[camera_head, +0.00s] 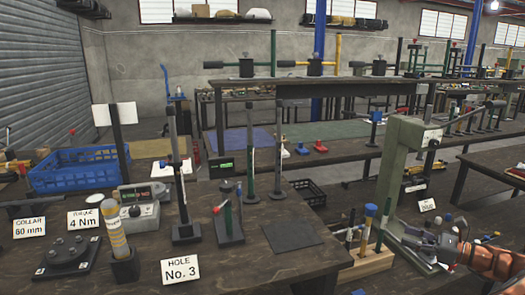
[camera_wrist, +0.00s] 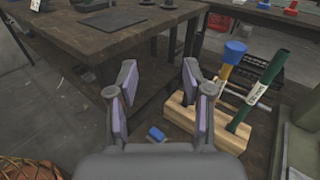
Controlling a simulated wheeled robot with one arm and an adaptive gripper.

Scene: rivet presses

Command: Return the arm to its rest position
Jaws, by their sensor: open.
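My gripper (camera_wrist: 160,78) is open in the wrist view, its two padded fingers apart with nothing between them. In the head view my gripper (camera_head: 412,241) is at the lower right, at the end of my orange arm, in front of the grey-green press (camera_head: 401,165). In the wrist view the fingers point toward a dark wooden table (camera_wrist: 115,35). A wooden block (camera_wrist: 179,117) holding a blue-topped tool (camera_wrist: 234,52) and a green-handled tool (camera_wrist: 264,83) lies to the right of the fingers. My arm covers part of the press's base.
The near table carries a blue crate (camera_head: 75,171), a torque tester (camera_head: 138,214), a "HOLE No. 3" card (camera_head: 180,269) and several upright tools. A black crate (camera_head: 309,192) stands beyond its right edge. A small blue item (camera_wrist: 155,134) lies below the fingers. Floor shows at left in the wrist view.

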